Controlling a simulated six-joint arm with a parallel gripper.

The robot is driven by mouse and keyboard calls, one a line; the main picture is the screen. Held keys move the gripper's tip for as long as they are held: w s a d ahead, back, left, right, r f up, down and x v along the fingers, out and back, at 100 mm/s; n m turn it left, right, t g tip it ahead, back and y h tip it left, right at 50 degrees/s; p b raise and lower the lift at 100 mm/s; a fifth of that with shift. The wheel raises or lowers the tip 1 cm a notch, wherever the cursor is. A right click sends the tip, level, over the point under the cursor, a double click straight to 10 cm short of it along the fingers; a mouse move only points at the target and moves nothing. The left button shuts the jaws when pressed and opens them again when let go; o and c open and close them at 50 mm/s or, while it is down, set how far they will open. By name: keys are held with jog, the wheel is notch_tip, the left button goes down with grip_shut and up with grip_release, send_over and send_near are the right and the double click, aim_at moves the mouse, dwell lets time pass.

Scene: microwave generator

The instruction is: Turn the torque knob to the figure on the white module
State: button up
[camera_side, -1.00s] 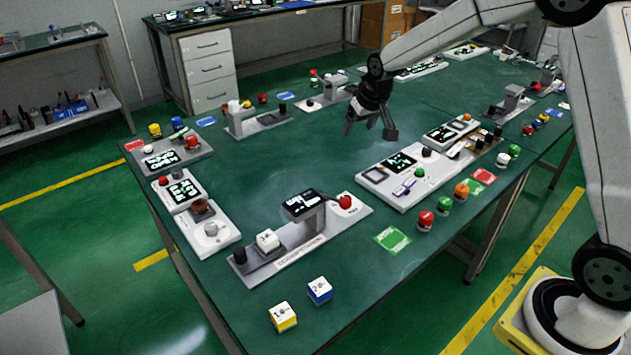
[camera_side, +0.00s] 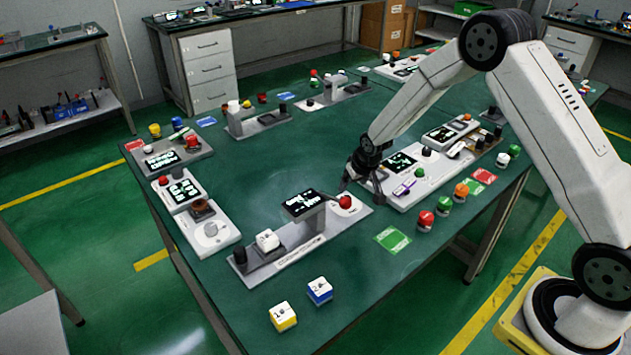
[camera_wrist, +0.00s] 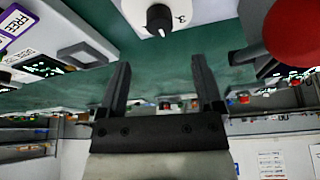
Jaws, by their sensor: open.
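In the wrist view a black knob (camera_wrist: 159,20) with a white pointer mark sits on a white module (camera_wrist: 213,9). A small dark figure (camera_wrist: 182,18) is printed beside the knob, too small to read surely. My gripper (camera_wrist: 160,62) is open and empty, its two fingers apart on either side of the line to the knob, not touching it. In the side view my gripper (camera_side: 362,196) hangs low between the front module with the red ball (camera_side: 345,202) and the white module with a screen (camera_side: 400,162). I cannot pick out this knob surely there.
The red ball looms close at the right of the wrist view (camera_wrist: 293,32). Red, green and orange buttons (camera_side: 426,220) line the right table edge. A green card (camera_side: 393,239) lies nearby. Two dice-like cubes (camera_side: 319,290) stand at the front. The table's middle (camera_side: 265,155) is clear.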

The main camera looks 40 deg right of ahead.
jog(key=shift+f, duration=0.1)
jog(key=shift+x, duration=3.75)
grip_shut()
jog(key=shift+d+n+y, duration=0.1)
jog(key=shift+n+y, duration=0.9)
jog(key=shift+n, duration=1.5)
jog(key=shift+n+g+y, duration=0.5)
jog(key=shift+n+y, duration=0.3)
jog(key=shift+n, duration=1.6)
